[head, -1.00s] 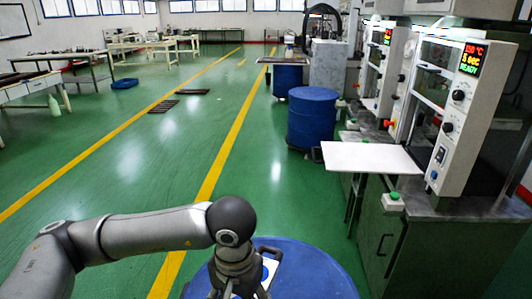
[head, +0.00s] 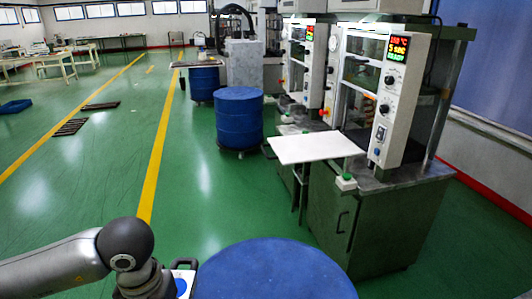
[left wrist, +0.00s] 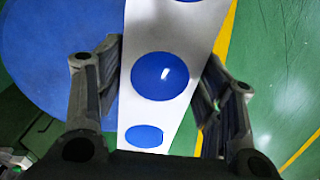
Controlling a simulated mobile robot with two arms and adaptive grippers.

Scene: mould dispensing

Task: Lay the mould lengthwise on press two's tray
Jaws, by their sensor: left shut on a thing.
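The mould (left wrist: 165,75) is a long white plate with round blue cavities. My left gripper (left wrist: 160,55) is shut on it, with one finger along each side. A flat white tray (head: 315,147), empty, juts out from the nearest press (head: 399,95), whose display reads READY. I cannot read which press is number two. My right gripper is not in view.
A large blue drum top (head: 275,272) is close in front, right of the mould. Another blue drum (head: 240,120) stands beyond the tray. A second press (head: 304,65) is behind the nearest.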

